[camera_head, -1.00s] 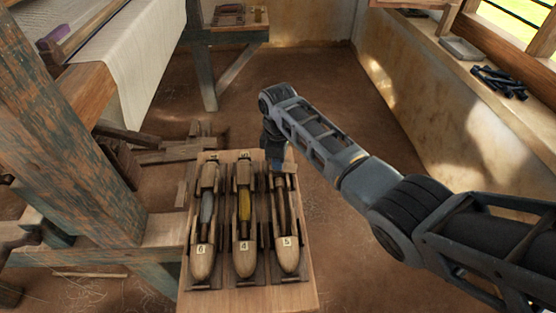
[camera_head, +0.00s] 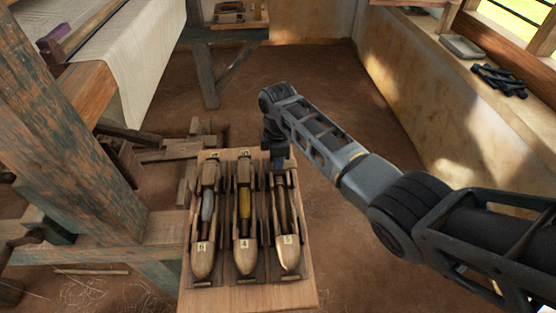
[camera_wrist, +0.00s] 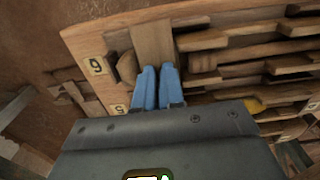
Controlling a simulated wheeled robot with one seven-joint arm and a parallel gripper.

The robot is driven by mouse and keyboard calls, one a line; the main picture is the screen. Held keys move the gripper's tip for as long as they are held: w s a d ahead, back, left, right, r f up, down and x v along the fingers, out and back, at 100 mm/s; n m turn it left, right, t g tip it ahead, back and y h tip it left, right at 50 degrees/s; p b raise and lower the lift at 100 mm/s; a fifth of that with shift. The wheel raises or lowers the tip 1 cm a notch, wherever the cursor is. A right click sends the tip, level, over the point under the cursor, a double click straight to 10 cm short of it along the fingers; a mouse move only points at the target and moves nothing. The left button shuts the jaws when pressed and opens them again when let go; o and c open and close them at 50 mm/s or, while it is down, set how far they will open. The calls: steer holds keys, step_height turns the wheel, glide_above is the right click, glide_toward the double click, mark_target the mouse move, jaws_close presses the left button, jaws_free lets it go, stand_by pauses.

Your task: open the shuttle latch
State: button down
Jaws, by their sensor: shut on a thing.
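Three wooden shuttles lie side by side in a rack on a wooden board (camera_head: 300,297) in the head view, labelled 6 (camera_head: 203,262), 4 (camera_head: 244,257) and 5 (camera_head: 289,252). My gripper (camera_head: 280,166) points down at the far end of the right shuttle, number 5. In the wrist view its blue fingers (camera_wrist: 157,72) are close together, shut at the near end of a flat wooden piece (camera_wrist: 153,42) that looks like the latch. The gripped part is mostly hidden between the fingers. I cannot tell whether the latch is open.
The loom's timber post (camera_head: 65,150) rises left of the board. The windowsill (camera_head: 470,75) runs along the right, and the floor (camera_head: 320,80) beyond the board is clear.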

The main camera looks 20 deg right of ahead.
steer(key=c, duration=1.2)
jaws_free()
steer(key=shift+c, duration=0.2)
steer(key=shift+r, duration=0.15)
